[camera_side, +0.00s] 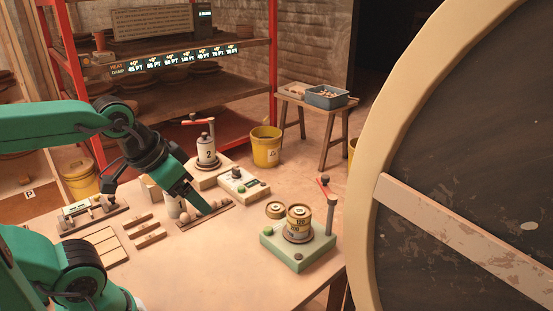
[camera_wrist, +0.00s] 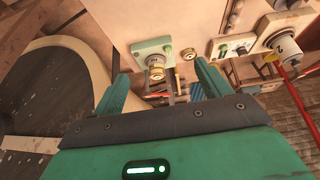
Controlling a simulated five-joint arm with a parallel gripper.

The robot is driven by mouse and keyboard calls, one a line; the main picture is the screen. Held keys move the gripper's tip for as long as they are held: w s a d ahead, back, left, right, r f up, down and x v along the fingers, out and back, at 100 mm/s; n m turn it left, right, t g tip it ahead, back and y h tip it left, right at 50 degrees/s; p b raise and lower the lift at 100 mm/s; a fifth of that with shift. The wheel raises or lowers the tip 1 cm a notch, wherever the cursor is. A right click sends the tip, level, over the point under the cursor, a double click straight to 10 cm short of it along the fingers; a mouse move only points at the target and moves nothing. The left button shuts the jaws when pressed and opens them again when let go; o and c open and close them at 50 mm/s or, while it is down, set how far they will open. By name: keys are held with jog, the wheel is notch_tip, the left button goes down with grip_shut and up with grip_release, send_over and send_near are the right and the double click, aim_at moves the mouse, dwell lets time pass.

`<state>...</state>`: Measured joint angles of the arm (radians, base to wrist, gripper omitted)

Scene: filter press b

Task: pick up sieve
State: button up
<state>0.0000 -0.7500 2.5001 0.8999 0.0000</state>
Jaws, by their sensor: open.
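Brass round cans (camera_side: 298,216), seemingly sieves with number labels, are stacked on a pale green base (camera_side: 282,259) at the table's front right. A smaller brass round piece (camera_side: 275,209) sits beside the stack, on its left. In the wrist view the stack (camera_wrist: 156,72) and the smaller piece (camera_wrist: 188,54) show beyond my fingers. My gripper (camera_side: 196,200) is open and empty, left of the stack and apart from it. In the wrist view its fingers (camera_wrist: 163,84) are spread wide. Which brass piece the task means, I cannot tell.
Behind are a white device marked 2 (camera_side: 206,151) and a control box (camera_side: 243,184). A large wheel (camera_side: 405,95) stands right of the table.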

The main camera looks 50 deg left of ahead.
jog(key=shift+o, duration=0.5)
jog(key=m+g, duration=0.5)
send_over(299, 210)
jog(key=f, duration=0.6)
jog(key=shift+s+a, duration=0.15)
jog(key=shift+s, duration=0.2)
jog(key=shift+w+f+m+g, duration=0.3)
jog(key=shift+w+f+m, duration=0.1)
jog(key=shift+s+d+f, duration=0.1)
jog(key=shift+f, duration=1.85)
jog(key=shift+d+f, duration=0.1)
jog(key=shift+f, duration=1.85)
